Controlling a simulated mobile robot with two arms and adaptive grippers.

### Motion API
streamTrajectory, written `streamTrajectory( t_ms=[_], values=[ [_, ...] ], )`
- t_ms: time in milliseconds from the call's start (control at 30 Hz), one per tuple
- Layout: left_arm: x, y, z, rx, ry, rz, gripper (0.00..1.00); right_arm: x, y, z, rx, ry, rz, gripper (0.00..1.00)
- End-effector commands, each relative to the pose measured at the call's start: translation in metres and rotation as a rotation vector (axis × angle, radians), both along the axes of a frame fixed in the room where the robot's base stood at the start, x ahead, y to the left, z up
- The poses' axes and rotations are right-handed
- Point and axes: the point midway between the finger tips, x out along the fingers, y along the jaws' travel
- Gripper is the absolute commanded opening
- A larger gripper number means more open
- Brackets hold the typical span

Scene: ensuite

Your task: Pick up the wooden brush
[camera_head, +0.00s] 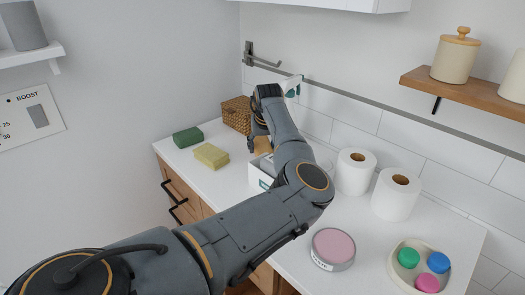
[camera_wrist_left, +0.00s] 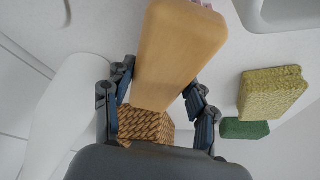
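The wooden brush (camera_wrist_left: 178,52) is a smooth tan block that fills the upper middle of the left wrist view. A small tan part of it (camera_head: 262,145) shows in the head view, mostly hidden by my gripper and the white box. My left gripper (camera_head: 258,138) is above the back of the counter, pointing down. In the left wrist view its fingers (camera_wrist_left: 160,80) are spread on either side of the brush, close to its edges. I cannot tell whether they touch it. My right gripper is not in view.
A woven basket (camera_head: 236,114), yellow sponge (camera_head: 211,155) and green sponge (camera_head: 187,137) are nearby. A white box (camera_head: 257,172) is below my arm. Toilet rolls (camera_head: 355,171), a pink-topped tin (camera_head: 333,247) and a bowl of coloured balls (camera_head: 400,277) stand to the right.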

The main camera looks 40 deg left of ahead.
Motion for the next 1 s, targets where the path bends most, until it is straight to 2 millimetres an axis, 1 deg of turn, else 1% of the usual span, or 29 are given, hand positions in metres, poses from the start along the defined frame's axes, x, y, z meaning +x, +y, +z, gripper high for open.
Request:
streamTrajectory(
  t_ms=[33,67,100,167,367,467,567,800,900,1000],
  values=[
    [0.000,0.000,0.000,0.000,0.000,0.000,0.38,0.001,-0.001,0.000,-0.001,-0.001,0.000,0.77],
    [0.000,0.000,0.000,0.000,0.000,0.000,0.32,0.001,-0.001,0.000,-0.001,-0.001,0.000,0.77],
    [0.000,0.000,0.000,0.000,0.000,0.000,0.24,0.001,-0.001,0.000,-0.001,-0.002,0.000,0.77],
    [0.000,0.000,0.000,0.001,-0.001,0.000,0.13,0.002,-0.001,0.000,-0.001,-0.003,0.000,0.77],
    [0.000,0.000,0.001,0.001,-0.001,0.000,0.13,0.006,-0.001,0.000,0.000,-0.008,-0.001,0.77],
    [0.000,0.000,0.009,0.001,-0.002,0.000,0.13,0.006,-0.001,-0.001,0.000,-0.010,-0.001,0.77],
    [0.000,0.001,0.025,0.002,-0.003,0.001,0.13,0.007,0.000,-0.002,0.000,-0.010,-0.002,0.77],
    [0.001,0.001,0.074,0.002,-0.003,0.001,0.13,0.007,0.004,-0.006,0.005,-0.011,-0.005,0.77],
    [0.001,0.001,0.088,0.002,-0.003,0.001,0.13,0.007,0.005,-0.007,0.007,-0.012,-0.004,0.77],
    [0.000,0.000,0.097,0.000,-0.002,0.001,0.13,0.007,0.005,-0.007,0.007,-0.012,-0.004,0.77]
  ],
)
